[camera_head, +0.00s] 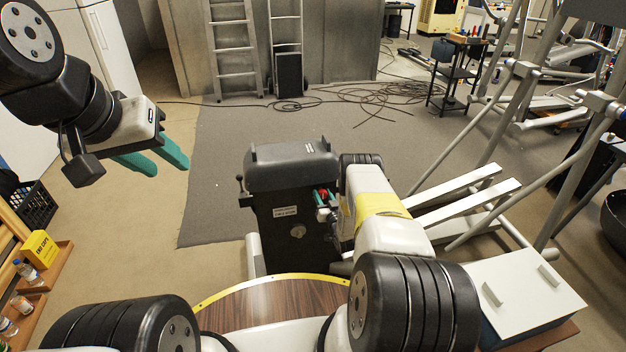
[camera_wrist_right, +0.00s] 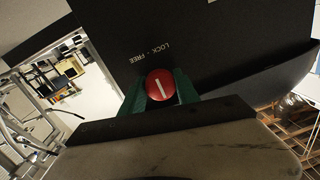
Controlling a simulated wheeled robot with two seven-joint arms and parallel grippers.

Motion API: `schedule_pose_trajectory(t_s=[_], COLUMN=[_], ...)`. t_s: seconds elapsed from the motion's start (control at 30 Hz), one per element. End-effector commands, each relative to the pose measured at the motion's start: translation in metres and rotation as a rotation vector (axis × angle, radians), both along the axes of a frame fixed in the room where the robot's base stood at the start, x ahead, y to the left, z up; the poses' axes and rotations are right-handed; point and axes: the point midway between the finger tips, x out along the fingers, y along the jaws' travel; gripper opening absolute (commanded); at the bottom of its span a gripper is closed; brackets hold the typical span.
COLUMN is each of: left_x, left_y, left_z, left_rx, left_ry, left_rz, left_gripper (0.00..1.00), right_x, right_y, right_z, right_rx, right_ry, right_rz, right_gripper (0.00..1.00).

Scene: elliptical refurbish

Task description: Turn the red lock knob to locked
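The red lock knob (camera_wrist_right: 160,84), with a white line across its face, is on the dark front of a machine (camera_head: 285,220). In the right wrist view the line is slightly tilted, its upper end leaning left. The upside-down "LOCK - FREE" label (camera_wrist_right: 149,52) lies above the knob, LOCK on the right and FREE on the left. My right gripper (camera_head: 325,201) has its green fingers on both sides of the knob, seemingly touching it. The knob shows small and partly covered in the head view. My left gripper (camera_head: 160,165) is open and empty, in the air at the left.
A wooden tabletop (camera_head: 270,301) with a yellow edge is in front of the machine. A white-topped box (camera_head: 520,292) and metal frame bars are on the right. A shelf with a yellow box (camera_head: 39,250) and bottles is on the left. The carpet behind the machine is mostly clear, with cables further back.

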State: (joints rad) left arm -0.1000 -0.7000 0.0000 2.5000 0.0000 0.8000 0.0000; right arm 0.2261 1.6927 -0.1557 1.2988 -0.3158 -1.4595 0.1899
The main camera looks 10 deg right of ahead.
Motion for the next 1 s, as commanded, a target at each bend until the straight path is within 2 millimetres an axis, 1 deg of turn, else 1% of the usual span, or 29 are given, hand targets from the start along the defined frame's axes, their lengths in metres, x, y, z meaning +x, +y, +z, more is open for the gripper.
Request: schedule_pose_trajectory(t_s=[0.03, 0.07, 0.1, 0.27, 0.47, 0.67, 1.0], left_x=[0.0, 0.0, 0.0, 0.0, 0.0, 0.0, 0.0], left_y=[0.0, 0.0, 0.0, 0.0, 0.0, 0.0, 0.0], left_z=[0.0, 0.0, 0.0, 0.0, 0.0, 0.0, 0.0], left_rx=[0.0, 0.0, 0.0, 0.0, 0.0, 0.0, 0.0], left_ry=[0.0, 0.0, 0.0, 0.0, 0.0, 0.0, 0.0], left_rz=[0.0, 0.0, 0.0, 0.0, 0.0, 0.0, 0.0], left_gripper=[0.4, 0.4, 0.4, 0.4, 0.4, 0.4, 0.4], right_x=[-0.0001, -0.0001, -0.0001, -0.0001, -0.0001, 0.0001, 0.0001], right_y=[0.0007, 0.0007, 0.0008, 0.0011, 0.0016, 0.0022, 0.0026], right_z=[0.0001, 0.0001, 0.0002, 0.0003, 0.0005, 0.0008, 0.0009], right_rx=[0.0, 0.0, 0.0, -0.007, -0.063, -0.192, -0.508], right_ry=[0.0, 0.0, 0.0, -0.001, -0.003, -0.007, -0.02], right_rz=[0.001, 0.001, 0.001, 0.002, 0.003, 0.004, 0.005], right_gripper=[0.09, 0.03, 0.0, 0.0, 0.0, 0.0, 0.0])
